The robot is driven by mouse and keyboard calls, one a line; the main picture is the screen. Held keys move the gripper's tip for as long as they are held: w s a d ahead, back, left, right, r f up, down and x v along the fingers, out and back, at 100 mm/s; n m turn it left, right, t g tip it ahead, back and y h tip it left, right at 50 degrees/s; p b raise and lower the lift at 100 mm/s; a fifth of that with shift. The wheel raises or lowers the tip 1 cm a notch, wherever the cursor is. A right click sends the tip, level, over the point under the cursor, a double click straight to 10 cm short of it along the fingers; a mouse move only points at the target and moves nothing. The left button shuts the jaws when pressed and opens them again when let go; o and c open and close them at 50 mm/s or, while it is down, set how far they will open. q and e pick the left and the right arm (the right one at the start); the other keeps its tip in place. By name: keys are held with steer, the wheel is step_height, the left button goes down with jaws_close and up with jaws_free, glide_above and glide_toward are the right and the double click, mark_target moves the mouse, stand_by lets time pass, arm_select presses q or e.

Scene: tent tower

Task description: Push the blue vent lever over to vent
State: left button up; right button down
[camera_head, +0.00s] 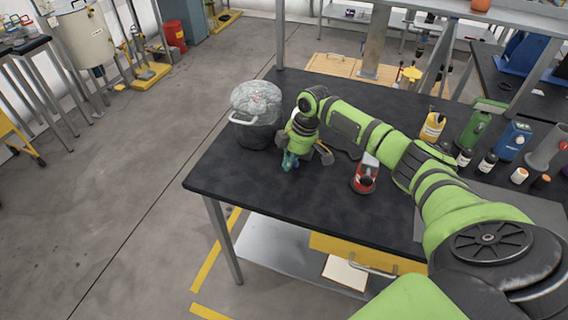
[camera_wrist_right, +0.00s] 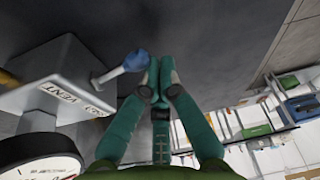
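The blue vent lever (camera_wrist_right: 136,60) shows in the right wrist view as a rounded blue knob on a pale stem. It sticks out from the side of a grey box (camera_wrist_right: 55,75) marked VENT. My right gripper (camera_wrist_right: 159,68) has its teal fingertips together just right of the knob; whether they touch it I cannot tell. Nothing shows between the fingertips. In the head view my right gripper (camera_head: 290,161) points down over the black table, and my wrist hides most of what is around it; I cannot make out the lever there. My left gripper is not in view.
A dark pot with a clear, bag-like top (camera_head: 256,100) stands left of my gripper. A red item (camera_head: 365,176) stands to its right, under my forearm. Several bottles (camera_head: 464,158) stand at the right. A round gauge (camera_wrist_right: 38,160) is below the grey box. The table's front-left (camera_head: 228,182) is clear.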

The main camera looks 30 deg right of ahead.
steer(key=shift+s+d+n, duration=0.3)
steer(key=shift+d+n, duration=0.05)
steer(key=shift+n, duration=0.55)
steer(key=shift+f+n, duration=0.1)
steer(key=shift+n, duration=0.2)
steer(key=shift+s+p, duration=0.3)
steer(key=shift+p, duration=0.05)
steer(key=shift+s+a+p, duration=0.15)
steer(key=shift+s+p, duration=0.25)
steer(key=shift+p, duration=0.25)
steer(key=shift+s, duration=0.2)
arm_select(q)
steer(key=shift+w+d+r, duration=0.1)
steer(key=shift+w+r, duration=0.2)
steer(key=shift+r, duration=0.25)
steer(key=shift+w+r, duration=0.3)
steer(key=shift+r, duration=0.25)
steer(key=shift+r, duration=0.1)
arm_select(e)
steer(key=shift+a, duration=0.1)
